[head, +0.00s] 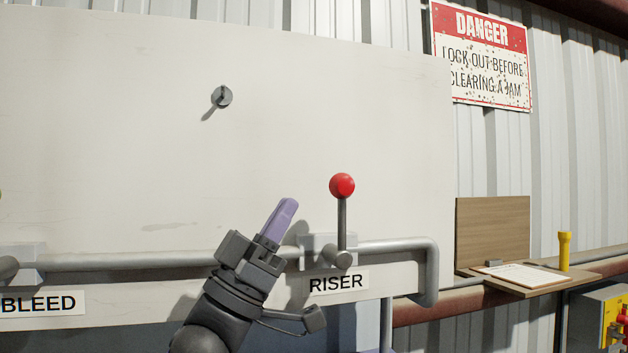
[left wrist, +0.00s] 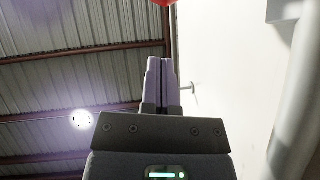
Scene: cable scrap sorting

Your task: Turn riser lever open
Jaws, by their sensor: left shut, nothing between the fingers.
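The riser lever (head: 342,222) stands upright on its valve on the grey pipe, with a red ball knob (head: 342,186) at its top. The RISER label (head: 336,283) is just below it. My left gripper (head: 288,205) is to the left of the lever, its purple fingers shut with nothing between them, pointing up and slightly right. In the head view the fingertips appear apart from the knob. In the left wrist view the shut fingers (left wrist: 163,62) show, and part of the red knob (left wrist: 163,2) shows at the top edge. My right gripper is not in view.
The grey pipe (head: 390,246) runs along the pale panel (head: 120,120) and bends down at the right. A BLEED label (head: 38,303) is at the left. A small peg (head: 222,96) sticks out above. A shelf with a clipboard (head: 520,274) and yellow cylinder (head: 564,250) is at right.

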